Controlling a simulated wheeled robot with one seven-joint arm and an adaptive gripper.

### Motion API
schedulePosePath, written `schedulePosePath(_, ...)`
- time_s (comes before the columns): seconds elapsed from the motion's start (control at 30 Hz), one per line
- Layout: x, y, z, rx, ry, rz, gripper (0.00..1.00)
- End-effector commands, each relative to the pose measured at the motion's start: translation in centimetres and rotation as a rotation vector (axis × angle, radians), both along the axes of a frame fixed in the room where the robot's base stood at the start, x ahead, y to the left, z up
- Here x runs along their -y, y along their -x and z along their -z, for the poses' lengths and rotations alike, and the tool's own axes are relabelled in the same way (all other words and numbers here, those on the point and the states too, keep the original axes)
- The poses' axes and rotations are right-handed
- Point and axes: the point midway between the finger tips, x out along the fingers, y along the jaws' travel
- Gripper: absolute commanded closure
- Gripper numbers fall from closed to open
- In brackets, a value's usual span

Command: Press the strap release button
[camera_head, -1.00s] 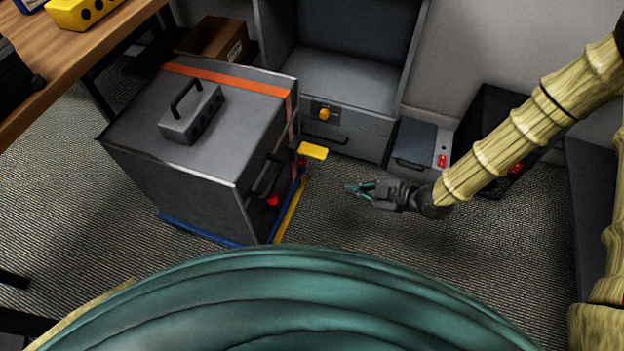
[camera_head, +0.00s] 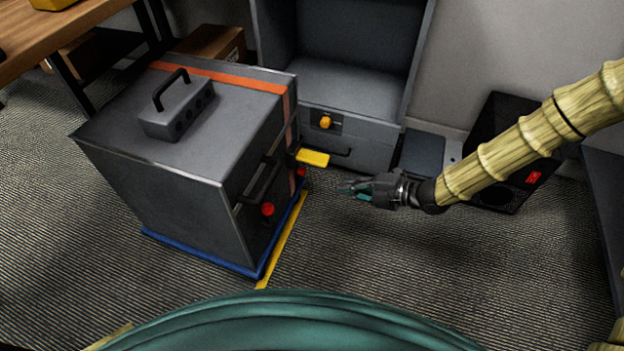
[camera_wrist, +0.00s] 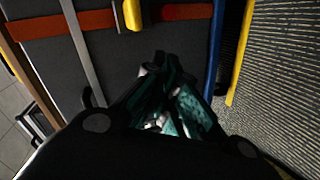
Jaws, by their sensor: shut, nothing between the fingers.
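A grey cabinet (camera_head: 160,200) stands left of centre with an orange strap (camera_head: 220,77) over its top and down its right-hand face. On that face are a red button (camera_head: 301,171) beside the strap, partly hidden under a yellow lever (camera_head: 313,157), and another red button (camera_head: 267,209) lower down by a dark handle. I cannot tell for sure which is the strap release. My gripper (camera_head: 345,188) is shut and empty, right of this face and apart from it, pointing towards it. In the wrist view, the strap (camera_wrist: 70,23) and yellow lever (camera_wrist: 133,15) lie beyond the fingers (camera_wrist: 172,62).
A blue edge strip (camera_head: 200,251) and yellow floor line (camera_head: 282,240) run along the cabinet base. An open grey cabinet (camera_head: 345,140) with an orange knob (camera_head: 325,122) stands behind. A black box (camera_head: 505,195) is at the right. The carpet (camera_head: 380,260) in front is clear.

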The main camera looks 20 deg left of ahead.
Motion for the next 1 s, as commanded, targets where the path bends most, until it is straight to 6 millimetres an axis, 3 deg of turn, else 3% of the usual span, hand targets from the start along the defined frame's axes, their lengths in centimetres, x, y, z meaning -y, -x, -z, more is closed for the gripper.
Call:
schedulePosePath(0.27,-0.9,0.0,0.6,-0.001,0.0,-0.001,1.0)
schedulePosePath(0.83,-9.4,-0.8,3.8,-0.002,-0.001,0.0,1.0)
schedulePosePath(1.0,-10.5,-2.4,4.6,0.0,0.0,0.002,1.0)
